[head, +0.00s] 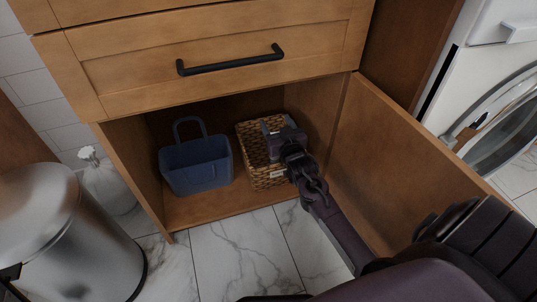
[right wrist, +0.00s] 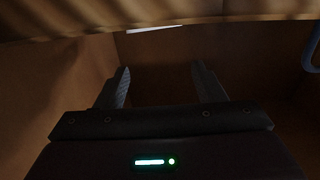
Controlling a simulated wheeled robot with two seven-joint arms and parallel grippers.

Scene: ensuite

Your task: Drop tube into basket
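A brown wicker basket (head: 256,160) stands inside the open lower cabinet, on the right side. A blue basket (head: 196,165) with a raised handle stands to its left; a blue curved piece, likely its handle, shows at the right edge of the right wrist view (right wrist: 313,52). My right gripper (head: 278,129) is over the wicker basket and hides part of its top and right side. In the right wrist view its two fingers (right wrist: 160,85) are apart, with no object visible between them. I see no tube in either view. My left gripper is out of view.
The cabinet door (head: 395,150) is swung open on the right, close to my right arm. A drawer with a black handle (head: 230,60) is above the opening. A metal bin (head: 65,235) and a pump bottle (head: 105,183) stand at left. A white washer (head: 490,100) is at far right.

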